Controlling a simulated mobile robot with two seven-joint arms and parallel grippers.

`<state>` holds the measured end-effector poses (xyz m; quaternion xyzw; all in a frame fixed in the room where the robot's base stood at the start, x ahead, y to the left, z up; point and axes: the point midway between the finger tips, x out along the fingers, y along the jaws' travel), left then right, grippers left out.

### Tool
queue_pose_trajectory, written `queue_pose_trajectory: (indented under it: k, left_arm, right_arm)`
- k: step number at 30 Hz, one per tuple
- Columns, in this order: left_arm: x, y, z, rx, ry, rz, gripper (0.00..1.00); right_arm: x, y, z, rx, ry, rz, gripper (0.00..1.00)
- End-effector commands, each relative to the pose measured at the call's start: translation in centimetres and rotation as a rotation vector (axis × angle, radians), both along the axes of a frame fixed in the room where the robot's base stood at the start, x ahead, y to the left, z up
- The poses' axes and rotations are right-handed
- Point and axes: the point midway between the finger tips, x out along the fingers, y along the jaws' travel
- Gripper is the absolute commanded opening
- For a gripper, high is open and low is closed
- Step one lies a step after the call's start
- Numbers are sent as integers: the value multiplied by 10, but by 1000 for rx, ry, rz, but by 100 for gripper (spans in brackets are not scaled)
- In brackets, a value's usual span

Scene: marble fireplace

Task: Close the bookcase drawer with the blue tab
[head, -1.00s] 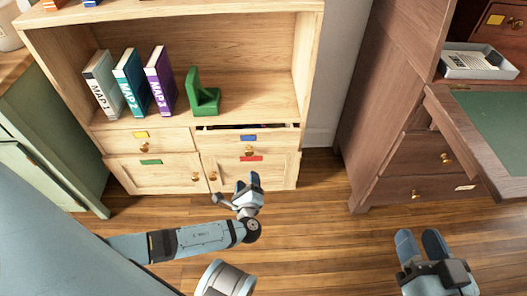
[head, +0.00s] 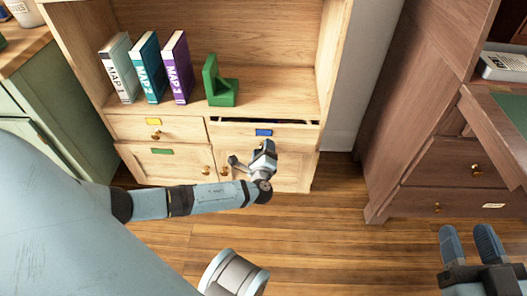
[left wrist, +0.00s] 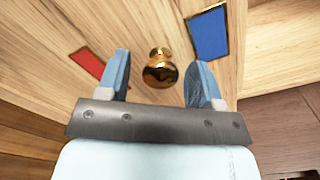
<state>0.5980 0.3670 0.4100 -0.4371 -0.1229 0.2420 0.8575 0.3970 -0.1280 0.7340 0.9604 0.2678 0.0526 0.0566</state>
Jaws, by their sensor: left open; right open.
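The bookcase drawer (head: 225,134) with the blue tab (head: 263,132) stands slightly open in the head view, with a dark gap along its top edge. Its brass knob (left wrist: 160,70) shows in the left wrist view, with the blue tab (left wrist: 210,34) to its upper right. My left gripper (head: 265,147) is in front of this drawer and hides the knob in the head view. In the left wrist view its open fingers are on either side of the knob, with nothing gripped. My right gripper (head: 468,243) is open and empty above the floor at the lower right.
A drawer with a yellow tab (head: 153,122) is beside it, shut. Below are doors with a green tab (head: 162,152) and a red tab (left wrist: 88,62). Books and a green bookend (head: 220,85) stand on the shelf above. A dark wooden desk (head: 430,170) is at the right.

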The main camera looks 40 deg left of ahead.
Motion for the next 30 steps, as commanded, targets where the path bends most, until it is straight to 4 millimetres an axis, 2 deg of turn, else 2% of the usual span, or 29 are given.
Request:
queue_pose_trajectory:
  k: [11,12,18,20,30]
  left_arm:
    - [7,4,0,1,1,0,60]
    - [7,4,0,1,1,0,58]
    - [7,4,0,1,1,0,12]
    - [6,4,0,1,1,0,0]
    - [4,3,1,1,1,0,0]
  right_arm:
    - [1,-1,5,-11,-34,1,44]
    - [1,-1,5,-13,-33,2,44]
    - [0,-2,4,-17,-30,3,44]
    - [0,-2,3,-17,-28,3,44]
    - [1,-1,4,-8,-18,0,44]
